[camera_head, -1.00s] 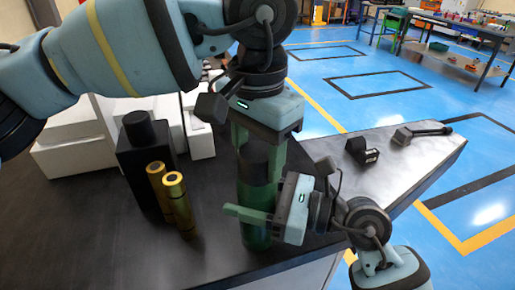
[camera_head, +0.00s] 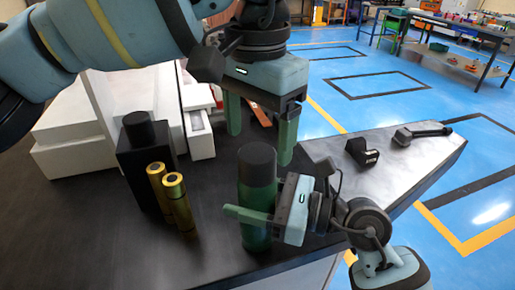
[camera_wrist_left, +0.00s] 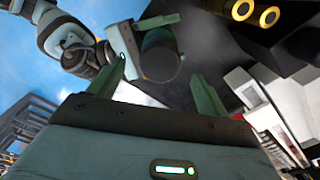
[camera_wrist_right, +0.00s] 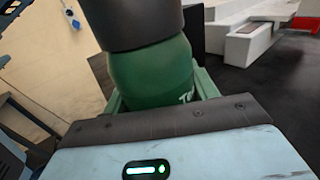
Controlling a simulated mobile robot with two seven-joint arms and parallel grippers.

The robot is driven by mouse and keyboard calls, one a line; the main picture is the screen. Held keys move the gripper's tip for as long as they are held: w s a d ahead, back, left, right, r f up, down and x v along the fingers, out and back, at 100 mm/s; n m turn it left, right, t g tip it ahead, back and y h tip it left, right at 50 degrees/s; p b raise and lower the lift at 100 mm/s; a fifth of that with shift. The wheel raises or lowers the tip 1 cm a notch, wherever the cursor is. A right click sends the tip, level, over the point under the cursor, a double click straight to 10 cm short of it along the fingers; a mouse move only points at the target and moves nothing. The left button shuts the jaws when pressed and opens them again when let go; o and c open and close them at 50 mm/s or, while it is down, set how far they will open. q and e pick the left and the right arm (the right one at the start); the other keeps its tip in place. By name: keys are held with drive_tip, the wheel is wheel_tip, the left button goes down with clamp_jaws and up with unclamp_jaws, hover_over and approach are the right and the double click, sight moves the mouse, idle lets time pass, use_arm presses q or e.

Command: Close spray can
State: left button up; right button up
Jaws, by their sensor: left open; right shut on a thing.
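A green spray can (camera_head: 256,233) stands upright on the black table, with a dark cap (camera_head: 257,163) seated on its top. In the right wrist view the can body (camera_wrist_right: 152,75) fills the middle, with the cap (camera_wrist_right: 130,18) above it. My right gripper (camera_head: 262,222) is shut around the can's body from the right. My left gripper (camera_head: 259,140) is open and empty above and behind the cap, fingers pointing down and apart from it. In the left wrist view the cap (camera_wrist_left: 159,55) shows beyond the open fingers.
A black bottle (camera_head: 145,165) and two gold cylinders (camera_head: 172,195) stand left of the can. White boxes (camera_head: 75,125) are at the back left. A small black block (camera_head: 361,152) and a black-handled tool (camera_head: 421,132) lie on the grey surface at right. The front table area is clear.

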use_arm(q)
wheel_tip(320, 180, up, 8)
drive_tip(key=shift+f, duration=0.25)
use_arm(e)
drive_tip(key=o, duration=1.5)
drive_tip(key=shift+c, duration=0.2)
use_arm(q)
drive_tip(key=shift+f, duration=0.1)
drive_tip(key=f, duration=0.1)
drive_tip(key=w+f+b, duration=0.1)
drive_tip(key=f, duration=0.1)
drive_tip(key=shift+f, duration=0.15)
use_arm(e)
drive_tip(key=v, duration=0.7)
drive_tip(key=shift+d, duration=0.35)
drive_tip(key=shift+s, duration=0.1)
